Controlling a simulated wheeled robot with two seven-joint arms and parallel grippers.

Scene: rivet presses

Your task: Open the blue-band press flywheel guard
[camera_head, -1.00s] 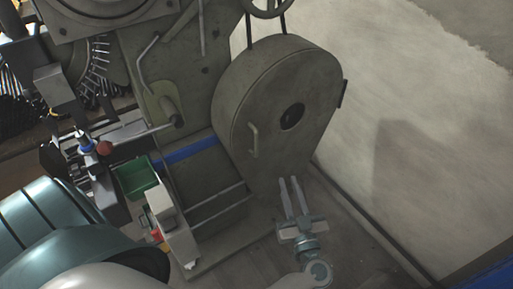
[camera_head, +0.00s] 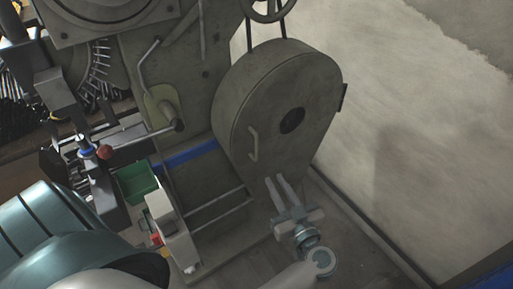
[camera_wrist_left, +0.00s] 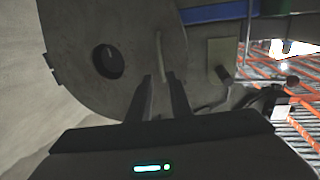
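The flywheel guard (camera_head: 300,80) is a grey-green rounded cover with a dark round hole, closed on the side of the press that bears a blue band (camera_head: 190,153). Its bar handle (camera_head: 253,143) stands on the left part of its face. My left gripper (camera_head: 275,179) is below and right of the handle, apart from it, with its two fingers parted and empty. In the left wrist view, the guard (camera_wrist_left: 85,30) fills the upper left, and the handle (camera_wrist_left: 160,55) appears just beyond and between the fingertips (camera_wrist_left: 157,78). My right gripper is not in view.
A dark hinge-like block (camera_head: 344,96) sits on the guard's right edge. A green bin (camera_head: 137,182) and a lever with a dark knob (camera_head: 178,125) are left of the guard. A pale wall (camera_head: 420,130) stands to the right.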

